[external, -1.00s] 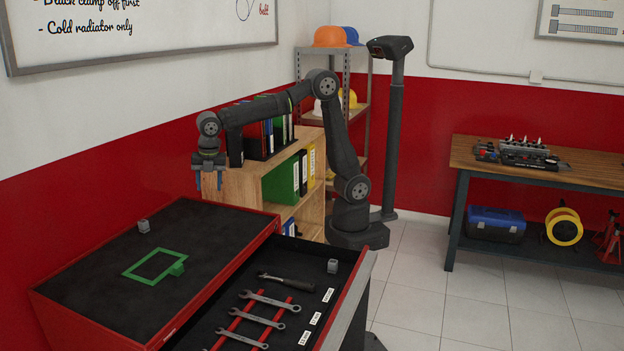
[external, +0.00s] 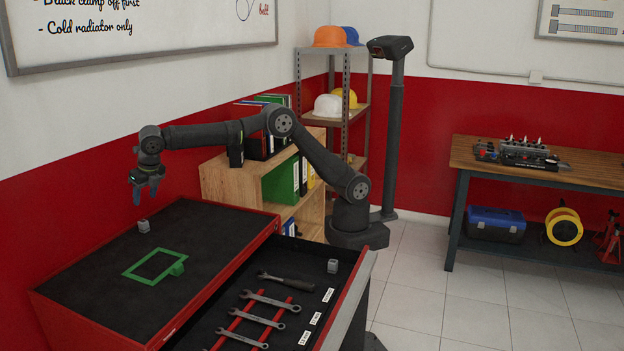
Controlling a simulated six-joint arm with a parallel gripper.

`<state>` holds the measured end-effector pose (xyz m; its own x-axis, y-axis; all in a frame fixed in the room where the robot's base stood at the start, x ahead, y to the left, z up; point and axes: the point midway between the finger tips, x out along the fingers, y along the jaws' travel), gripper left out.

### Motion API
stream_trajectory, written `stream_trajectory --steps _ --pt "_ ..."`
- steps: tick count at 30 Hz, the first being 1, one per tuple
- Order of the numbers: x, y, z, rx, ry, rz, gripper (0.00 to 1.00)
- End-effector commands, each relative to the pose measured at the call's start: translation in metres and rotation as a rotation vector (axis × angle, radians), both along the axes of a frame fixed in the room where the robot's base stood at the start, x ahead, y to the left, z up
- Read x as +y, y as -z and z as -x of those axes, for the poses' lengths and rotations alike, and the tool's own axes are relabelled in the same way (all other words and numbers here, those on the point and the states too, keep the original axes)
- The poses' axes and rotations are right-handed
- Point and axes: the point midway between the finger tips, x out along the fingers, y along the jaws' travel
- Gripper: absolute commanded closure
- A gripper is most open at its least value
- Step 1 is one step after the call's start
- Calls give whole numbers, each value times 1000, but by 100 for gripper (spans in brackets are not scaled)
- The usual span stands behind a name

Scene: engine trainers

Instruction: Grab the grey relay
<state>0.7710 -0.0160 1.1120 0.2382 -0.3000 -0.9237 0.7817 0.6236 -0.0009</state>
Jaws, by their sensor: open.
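A small grey relay (external: 144,226) sits on the black top of the red tool cabinet, near its back left edge. A second small grey cube, also relay-like (external: 333,266), lies in the open drawer at the right. My gripper (external: 146,198) is open and empty, pointing down just above and slightly behind the relay on the cabinet top. It appears apart from the relay, with a small gap between. A green rectangular frame (external: 154,265) lies flat on the cabinet top, in front of that relay.
A wooden shelf (external: 221,184) with binders stands behind the cabinet. A wall with a whiteboard rises at the left. The cabinet top (external: 205,238) is mostly clear.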

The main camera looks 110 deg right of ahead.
Motion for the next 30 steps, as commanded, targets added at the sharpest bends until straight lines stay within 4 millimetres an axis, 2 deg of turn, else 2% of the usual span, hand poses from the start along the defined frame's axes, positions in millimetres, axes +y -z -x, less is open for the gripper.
stream_trajectory --steps 3,9,17,27,30 --pt "-9 26 -6 3 2 0 49" --pt "-19 58 -14 2 2 -1 49" --pt "-23 72 -18 1 2 -1 49" --pt "-32 115 -27 1 2 -1 49" --pt "-33 118 -28 -1 2 0 49"
